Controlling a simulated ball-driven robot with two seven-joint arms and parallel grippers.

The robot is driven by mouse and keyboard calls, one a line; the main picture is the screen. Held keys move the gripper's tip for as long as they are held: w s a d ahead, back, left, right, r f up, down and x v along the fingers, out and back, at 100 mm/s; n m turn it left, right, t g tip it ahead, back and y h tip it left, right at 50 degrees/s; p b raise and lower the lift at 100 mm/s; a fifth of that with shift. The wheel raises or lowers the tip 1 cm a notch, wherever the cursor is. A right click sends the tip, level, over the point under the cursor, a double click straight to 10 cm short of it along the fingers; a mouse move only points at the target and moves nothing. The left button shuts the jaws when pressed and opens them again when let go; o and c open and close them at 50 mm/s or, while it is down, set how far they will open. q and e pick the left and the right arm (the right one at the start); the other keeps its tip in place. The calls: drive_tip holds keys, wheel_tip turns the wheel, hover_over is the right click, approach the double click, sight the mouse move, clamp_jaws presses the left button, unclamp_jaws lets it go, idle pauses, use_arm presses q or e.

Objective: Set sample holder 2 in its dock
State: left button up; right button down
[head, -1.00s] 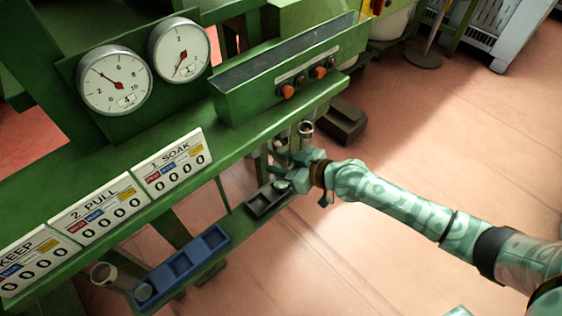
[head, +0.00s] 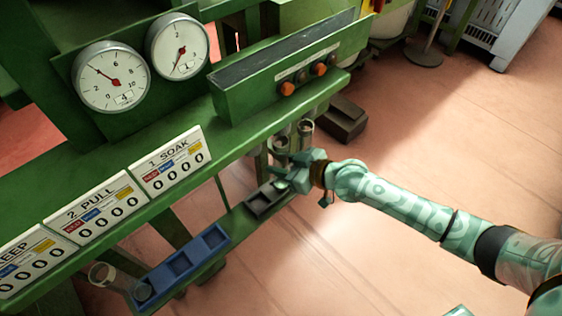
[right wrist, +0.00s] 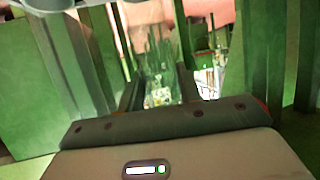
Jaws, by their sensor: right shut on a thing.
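My right gripper (head: 287,172) reaches in from the right, beside the black tray (head: 257,210) on the low green rail, and is shut. Two clear cylinders stand close beyond it: a nearer one (head: 281,146) and a farther one (head: 305,129). The right wrist view shows a clear, see-through body (right wrist: 160,75) between the fingers; this seems to be the nearer cylinder. Its lower part is hidden by the gripper. I cannot read a number on any holder or see which dock is dock 2. Another clear cylinder (head: 103,274) is at the left end of the blue tray (head: 222,243). My left gripper is not in view.
A green bench holds two dials (head: 111,77), a switch box (head: 262,93) with orange knobs and signs, including "2 PULL" (head: 97,211) and "1 SOAK" (head: 169,162). The bench edge overhangs the rail. A dark block (head: 345,119) lies behind the gripper.

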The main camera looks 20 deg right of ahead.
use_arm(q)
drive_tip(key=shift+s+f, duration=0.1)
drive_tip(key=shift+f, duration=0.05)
use_arm(e)
drive_tip(key=shift+f, duration=0.25)
drive_tip(key=c, duration=0.9)
unclamp_jaws()
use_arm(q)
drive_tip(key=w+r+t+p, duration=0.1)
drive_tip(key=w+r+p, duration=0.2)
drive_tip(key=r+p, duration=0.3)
use_arm(e)
drive_tip(key=v, duration=1.6)
drive_tip(key=shift+s+d, duration=0.1)
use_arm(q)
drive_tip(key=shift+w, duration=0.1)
